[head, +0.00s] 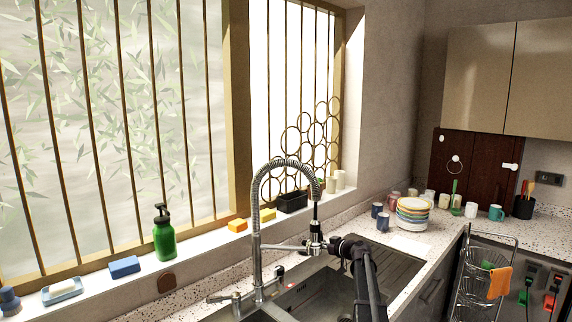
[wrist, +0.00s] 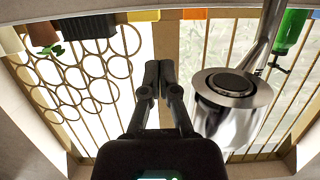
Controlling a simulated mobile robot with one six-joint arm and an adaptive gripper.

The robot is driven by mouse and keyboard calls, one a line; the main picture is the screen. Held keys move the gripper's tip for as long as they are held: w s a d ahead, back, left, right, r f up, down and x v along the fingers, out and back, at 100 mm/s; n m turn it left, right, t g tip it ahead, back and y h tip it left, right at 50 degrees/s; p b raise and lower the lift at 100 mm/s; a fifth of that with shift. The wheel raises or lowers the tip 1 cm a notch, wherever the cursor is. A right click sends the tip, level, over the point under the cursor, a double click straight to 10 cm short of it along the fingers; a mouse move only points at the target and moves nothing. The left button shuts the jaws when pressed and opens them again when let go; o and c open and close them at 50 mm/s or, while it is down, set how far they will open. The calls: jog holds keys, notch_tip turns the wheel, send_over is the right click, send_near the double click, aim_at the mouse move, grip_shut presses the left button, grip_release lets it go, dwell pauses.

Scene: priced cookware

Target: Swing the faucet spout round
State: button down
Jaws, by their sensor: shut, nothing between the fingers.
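The faucet (head: 257,252) is a tall silver column with a spring-coiled spout (head: 285,163) arching over to the right, its head hanging above the sink. In the wrist view the shiny spout head (wrist: 232,105) is large, just right of my fingers. My gripper (wrist: 158,72) is shut, its two dark fingers together and empty. In the head view my gripper (head: 336,244) is right beside the spout head's lower end. I cannot tell whether they touch; the wrist view shows a narrow gap between them in the picture.
The sink (head: 305,297) lies below, with a counter around it. The window sill behind holds a green soap bottle (head: 164,233), a blue sponge (head: 125,267) and a black planter (head: 292,202). Stacked plates (head: 413,214) and cups stand to the right, near a wire rack (head: 482,275).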

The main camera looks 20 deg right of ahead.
jog(key=shift+s+a, duration=0.2)
jog(key=shift+a, duration=0.4)
jog(key=shift+s+a, duration=0.2)
jog(key=shift+a, duration=0.4)
jog(key=s+a, duration=0.4)
jog(key=shift+s+a, duration=0.3)
